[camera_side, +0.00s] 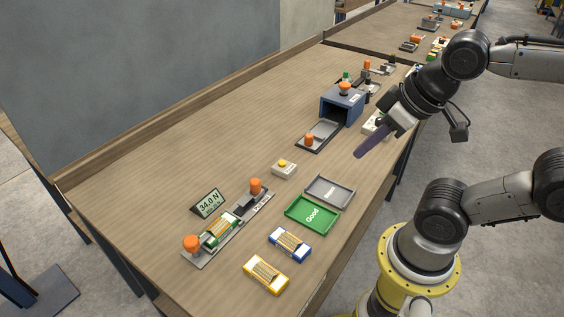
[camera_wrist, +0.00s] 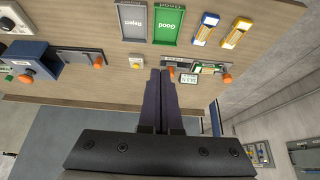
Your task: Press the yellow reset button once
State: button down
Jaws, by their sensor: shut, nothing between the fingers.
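The yellow reset button (camera_side: 282,163) sits on a small white box (camera_side: 284,172) on the wooden table, left of the grey tray in the side view. In the wrist view the button (camera_wrist: 136,61) shows just left of my fingertips. My gripper (camera_side: 358,155) is shut with nothing between its long purple fingers. In the side view it hangs above the table's right side, to the right of the button and apart from it. In the wrist view the two fingers (camera_wrist: 160,72) lie side by side.
A grey Reject tray (camera_side: 330,183) and green Good tray (camera_side: 313,216) lie near the button. A force display (camera_side: 208,204) reads 34.0 N beside a fixture with orange knobs. A blue box-shaped machine (camera_side: 327,106) stands behind. Blue and yellow packs lie in front.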

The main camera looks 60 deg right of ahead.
dwell(0.4)
jog(key=w+a+r+n+t+y, duration=0.1)
jog(key=w+a+r+n+t, duration=0.1)
jog(key=w+r+n+t, duration=0.45)
jog(key=m+g+h, duration=0.1)
jog(key=g+h, duration=0.2)
jog(key=h, duration=0.1)
send_over(282, 164)
notch_tip(282, 164, down, 14)
jog(key=shift+s+d+f, duration=0.2)
jog(key=shift+s+f, duration=0.05)
jog(key=shift+s, duration=0.25)
jog(key=shift+f, duration=4.4)
